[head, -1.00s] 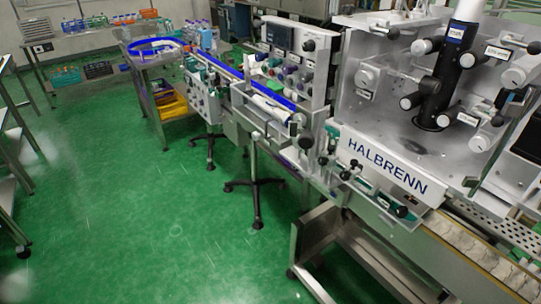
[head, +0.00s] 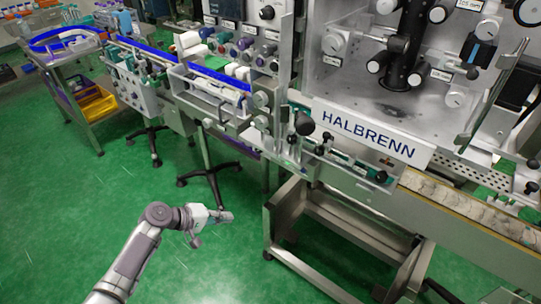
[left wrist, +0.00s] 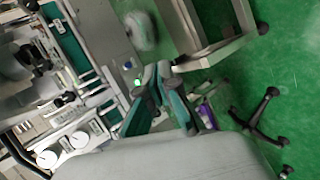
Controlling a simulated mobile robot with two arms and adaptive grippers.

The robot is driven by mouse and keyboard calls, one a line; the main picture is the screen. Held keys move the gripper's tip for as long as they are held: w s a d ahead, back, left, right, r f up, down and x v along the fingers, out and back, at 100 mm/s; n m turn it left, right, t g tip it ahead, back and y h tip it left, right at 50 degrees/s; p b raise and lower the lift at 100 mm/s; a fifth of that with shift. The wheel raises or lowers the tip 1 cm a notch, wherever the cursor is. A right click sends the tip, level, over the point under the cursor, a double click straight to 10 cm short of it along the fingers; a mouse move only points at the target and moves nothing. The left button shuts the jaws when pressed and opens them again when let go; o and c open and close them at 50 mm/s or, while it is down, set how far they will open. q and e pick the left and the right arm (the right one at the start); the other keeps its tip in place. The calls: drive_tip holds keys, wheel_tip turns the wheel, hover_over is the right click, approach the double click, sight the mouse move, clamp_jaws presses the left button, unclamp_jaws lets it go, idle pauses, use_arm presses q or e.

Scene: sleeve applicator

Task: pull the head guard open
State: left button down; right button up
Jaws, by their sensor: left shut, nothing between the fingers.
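The HALBRENN machine head (head: 385,90) stands at the right of the head view, with rollers and a dark column inside its light metal housing. A slanted bar with a dark handle (head: 497,90) runs along its right front side and looks like the edge of the head guard. The guard's panel is clear or too faint to make out. My left gripper (head: 226,216) is low over the green floor, left of the machine and well apart from it. It is shut and empty; its fingers also show in the left wrist view (left wrist: 156,74). My right gripper is not in view.
A conveyor (head: 470,215) runs below the head. A metal stand (head: 340,235) is right of my left gripper. A bottle line with a blue rail (head: 215,77) and a cart with yellow bins (head: 92,104) stand left. The floor at lower left is clear.

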sight(281, 159)
use_arm(q)
drive_tip(key=w+d+r+m+g+h, duration=0.1)
drive_tip(key=d+r+h, duration=0.15)
drive_tip(key=r, duration=0.75)
drive_tip(key=d+r+m+g+h, duration=0.1)
drive_tip(key=r+m+h, duration=0.15)
drive_tip(key=r, duration=0.65)
drive_tip(key=s+d+r+m+g+h+b, duration=0.1)
drive_tip(key=s+r+m+g+h, duration=0.15)
drive_tip(key=r, duration=0.55)
drive_tip(key=s+d+r+m+g+h, duration=0.1)
drive_tip(key=s+r+g, duration=0.25)
drive_tip(key=r, duration=0.45)
drive_tip(key=shift+t, duration=0.5)
drive_tip(key=s+d+p, duration=0.1)
drive_tip(key=d+p, duration=0.1)
drive_tip(key=d, duration=0.1)
drive_tip(key=s+d+p, duration=0.2)
drive_tip(key=d, duration=0.2)
drive_tip(key=s+d+p, duration=0.1)
drive_tip(key=d+p, duration=0.1)
drive_tip(key=d, duration=0.1)
drive_tip(key=shift+s+d, duration=0.2)
drive_tip(key=shift+s, duration=0.2)
drive_tip(key=shift+s+p, duration=0.35)
drive_tip(key=shift+s, duration=0.05)
drive_tip(key=shift+w+f, duration=0.1)
drive_tip(key=shift+d, duration=0.1)
